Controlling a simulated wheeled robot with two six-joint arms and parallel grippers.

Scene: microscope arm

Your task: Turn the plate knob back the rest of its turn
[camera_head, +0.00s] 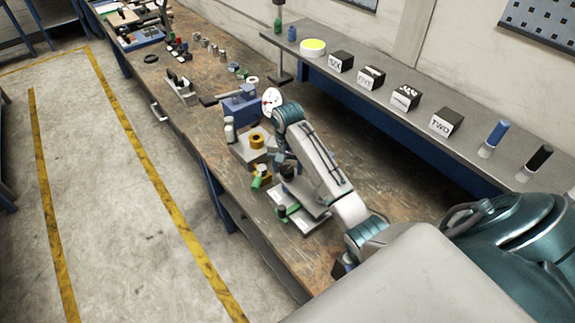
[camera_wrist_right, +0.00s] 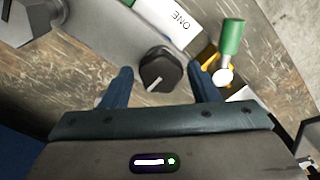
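The plate knob (camera_wrist_right: 160,72) is black and faceted, with a white pointer line on top. In the right wrist view it stands on a grey plate (camera_wrist_right: 100,42), with the line running from its middle toward the lower left. My right gripper (camera_wrist_right: 160,68) is open, with one blue finger on each side of the knob and a small gap showing on both sides. In the head view my right gripper (camera_head: 284,160) points down over the bench among the fixtures, partly hidden by my own arm. My left gripper is in neither view.
A white block marked ONE (camera_wrist_right: 172,20) lies beside the knob. A green-handled piece (camera_wrist_right: 231,40) is close to the right finger. A raised shelf (camera_head: 385,102) runs behind.

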